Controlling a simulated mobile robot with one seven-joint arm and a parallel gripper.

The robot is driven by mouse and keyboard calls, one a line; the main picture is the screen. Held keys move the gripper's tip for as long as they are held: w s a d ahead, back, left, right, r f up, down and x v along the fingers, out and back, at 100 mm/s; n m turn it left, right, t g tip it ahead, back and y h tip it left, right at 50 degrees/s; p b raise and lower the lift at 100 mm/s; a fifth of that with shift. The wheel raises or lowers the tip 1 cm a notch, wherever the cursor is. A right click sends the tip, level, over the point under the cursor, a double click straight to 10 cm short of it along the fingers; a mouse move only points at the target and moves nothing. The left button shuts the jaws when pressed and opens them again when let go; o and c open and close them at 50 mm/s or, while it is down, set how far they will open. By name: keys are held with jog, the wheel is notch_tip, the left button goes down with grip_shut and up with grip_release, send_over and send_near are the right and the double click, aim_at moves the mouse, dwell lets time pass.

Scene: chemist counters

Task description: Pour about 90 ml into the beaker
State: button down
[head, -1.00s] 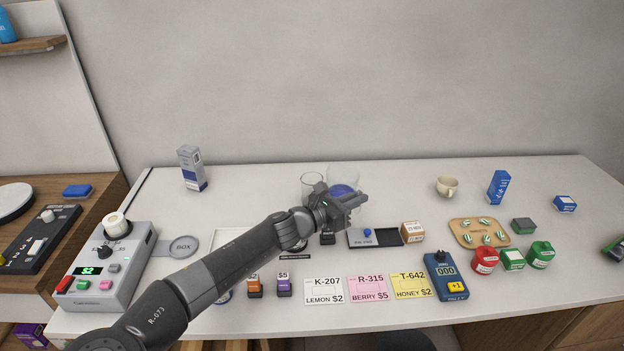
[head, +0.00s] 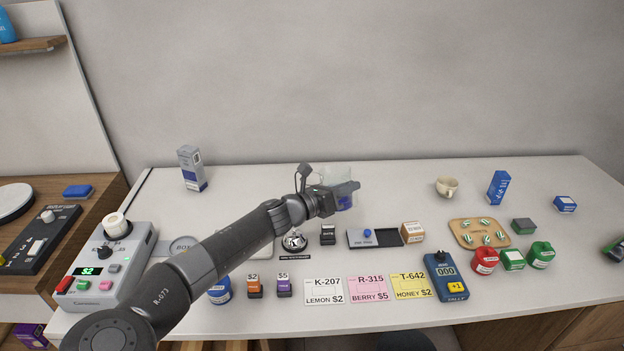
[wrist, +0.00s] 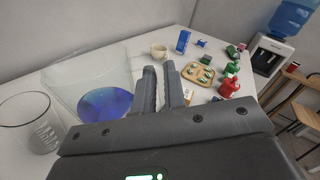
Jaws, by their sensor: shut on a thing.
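The clear jug (head: 338,174) with blue liquid low in it stands out behind my gripper (head: 350,188) in the head view. In the wrist view the jug (wrist: 88,72) is just left of my fingers (wrist: 165,88), with the blue liquid (wrist: 104,103) at its bottom. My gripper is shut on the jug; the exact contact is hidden. The clear beaker (wrist: 32,122) is upright at the far left of the wrist view, beside the jug, and no blue shows in it. In the head view my arm and gripper mostly hide the beaker.
A grey tray (head: 387,244), a small box (head: 413,232) and a bell (head: 294,240) lie in front of my gripper. A cup (head: 447,186) and a wooden board (head: 466,241) stand to the right. The counter behind the jug is clear.

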aim_at(330, 181)
jog(key=w+n, duration=0.1)
jog(key=w+a+f+n, duration=0.1)
jog(key=shift+w+a+f+n, duration=0.15)
jog(key=shift+w+a+n, duration=0.05)
jog(key=shift+w+n, duration=0.15)
jog(key=shift+w+a+n, duration=0.35)
jog(key=shift+w+n, duration=0.2)
jog(key=shift+w, duration=0.05)
jog(key=shift+w+a+r+n, duration=0.25)
jog(key=shift+w+r+n, duration=0.2)
jog(key=shift+r+n, duration=0.25)
jog(key=shift+w+a+r+n, duration=0.25)
jog(key=shift+w+r+n, duration=0.15)
jog(key=shift+r+n, duration=0.3)
jog(key=shift+w+r, duration=0.15)
jog(key=shift+r, duration=0.1)
jog(key=shift+w+a+r+n, duration=0.2)
jog(key=shift+w+r+n, duration=0.15)
jog(key=shift+n, duration=0.35)
jog(key=shift+w+a+r, duration=0.1)
jog(key=shift+a+r, duration=0.05)
jog(key=shift+r, duration=0.05)
jog(key=shift+w+a+r+n, duration=0.2)
jog(key=shift+w+r+n, duration=0.2)
jog(key=shift+n, duration=0.2)
jog(key=shift+w+a+r+n, duration=0.25)
jog(key=shift+w+n, duration=0.15)
jog(key=shift+n, duration=0.2)
